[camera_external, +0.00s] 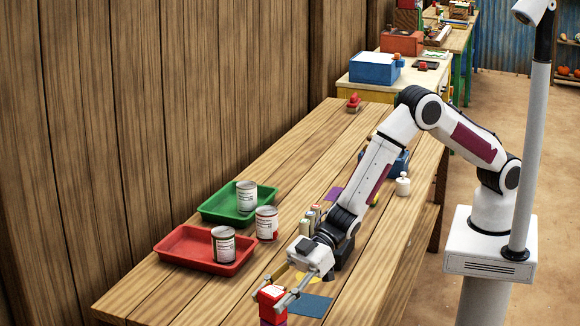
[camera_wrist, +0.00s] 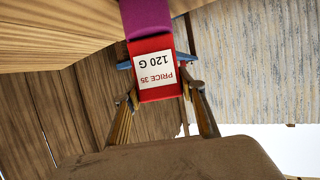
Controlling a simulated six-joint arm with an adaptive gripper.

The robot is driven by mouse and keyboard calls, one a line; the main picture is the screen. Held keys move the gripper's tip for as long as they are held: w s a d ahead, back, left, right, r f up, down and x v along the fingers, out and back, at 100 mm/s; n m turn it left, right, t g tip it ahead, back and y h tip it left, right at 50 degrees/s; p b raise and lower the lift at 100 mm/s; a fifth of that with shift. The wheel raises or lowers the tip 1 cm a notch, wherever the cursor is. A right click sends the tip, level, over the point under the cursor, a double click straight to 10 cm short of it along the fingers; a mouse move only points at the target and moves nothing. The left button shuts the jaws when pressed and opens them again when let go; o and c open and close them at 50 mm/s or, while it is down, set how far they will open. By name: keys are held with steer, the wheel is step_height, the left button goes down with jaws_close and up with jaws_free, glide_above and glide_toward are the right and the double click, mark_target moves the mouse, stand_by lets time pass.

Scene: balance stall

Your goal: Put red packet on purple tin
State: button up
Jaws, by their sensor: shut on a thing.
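My gripper (camera_external: 276,292) is shut on the red packet (camera_external: 271,301), near the front end of the table. In the wrist view the red packet (camera_wrist: 157,82) shows a white label reading "PRICE 35 120 G", between my gripper's fingertips (camera_wrist: 156,64). The purple tin (camera_wrist: 147,18) is in line with the packet, between it and the table. No gap shows between packet and tin; I cannot tell whether the tin carries the packet's weight.
A red tray (camera_external: 180,247) and a green tray (camera_external: 215,212) lie at the left with cans in or beside them. A blue sheet (camera_external: 309,305) lies right of my gripper. Several small upright packets (camera_external: 311,220) stand behind. The table's front left is clear.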

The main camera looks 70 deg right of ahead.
steer(key=shift+f, duration=0.1)
steer(key=o, duration=1.2)
steer(key=shift+c, duration=0.2)
steer(key=shift+v, duration=1.05)
steer(key=v, duration=1)
steer(key=shift+w+r, duration=0.1)
steer(key=shift+r, duration=0.15)
